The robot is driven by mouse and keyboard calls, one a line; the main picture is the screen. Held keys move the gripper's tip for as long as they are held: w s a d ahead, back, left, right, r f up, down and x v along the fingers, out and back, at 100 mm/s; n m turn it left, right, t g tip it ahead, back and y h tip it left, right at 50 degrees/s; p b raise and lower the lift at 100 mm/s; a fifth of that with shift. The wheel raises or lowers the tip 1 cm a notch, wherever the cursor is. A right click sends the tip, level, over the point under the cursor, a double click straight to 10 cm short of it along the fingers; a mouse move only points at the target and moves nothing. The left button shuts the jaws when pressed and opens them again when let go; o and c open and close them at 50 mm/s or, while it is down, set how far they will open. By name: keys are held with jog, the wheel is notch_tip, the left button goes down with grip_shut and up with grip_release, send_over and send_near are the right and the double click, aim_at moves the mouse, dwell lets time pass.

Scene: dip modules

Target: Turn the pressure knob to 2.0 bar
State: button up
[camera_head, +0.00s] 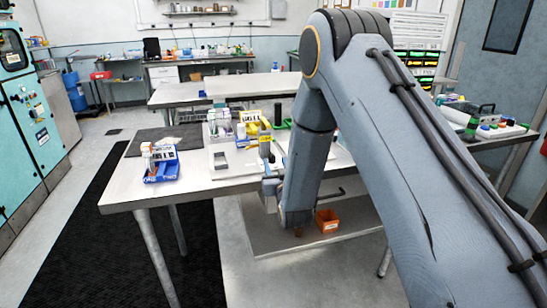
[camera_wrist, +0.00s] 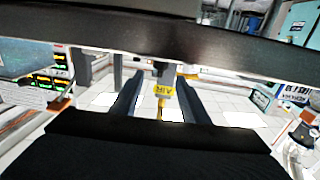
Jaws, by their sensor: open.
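A yellow tag lettered "AIR" (camera_wrist: 164,88) shows in the wrist view, between the two dark fingers of my gripper (camera_wrist: 158,80). The fingers are apart, with a clear gap between them. How far the tag stands beyond the fingertips is hard to judge. My arm hides part of this area in the head view, and my gripper is not clear there.
The steel table (camera_head: 125,192) carries a blue tray (camera_head: 160,172) at left and bottles (camera_head: 219,122) in the middle. An orange bin (camera_head: 327,221) sits on the lower shelf (camera_head: 285,238). A teal cabinet (camera_head: 25,105) stands at far left. The floor mat (camera_head: 95,235) is clear.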

aim_at(272, 157)
jog(key=shift+w+a+p, duration=0.2)
jog(key=shift+w, duration=0.8)
jog(key=shift+w+a+p, duration=0.2)
jog(key=shift+w, duration=0.8)
grip_shut()
jog(key=shift+a+h, duration=0.15)
jog(key=shift+h, duration=0.15)
jog(key=shift+a+m+h+b, duration=0.3)
jog(key=shift+m+h+b, duration=0.4)
jog(key=shift+m+h, duration=0.35)
jog(key=m+h, duration=0.1)
jog(key=h, duration=0.1)
jog(key=m+h+b, duration=0.1)
jog(key=h, duration=0.1)
jog(key=shift+a+f, duration=0.1)
jog(key=shift+a, duration=0.2)
jog(key=shift+w+a+m+g+h+b, duration=0.15)
jog(key=shift+m+g+h+b, duration=0.3)
jog(key=shift+m+h+b, duration=0.65)
jog(key=shift+a+m+g+h+b, duration=0.15)
jog(key=shift+m+g+h+b, duration=0.45)
jog(key=shift+h, duration=0.85)
jog(key=shift+m+h, duration=0.3)
jog(key=shift+m, duration=0.05)
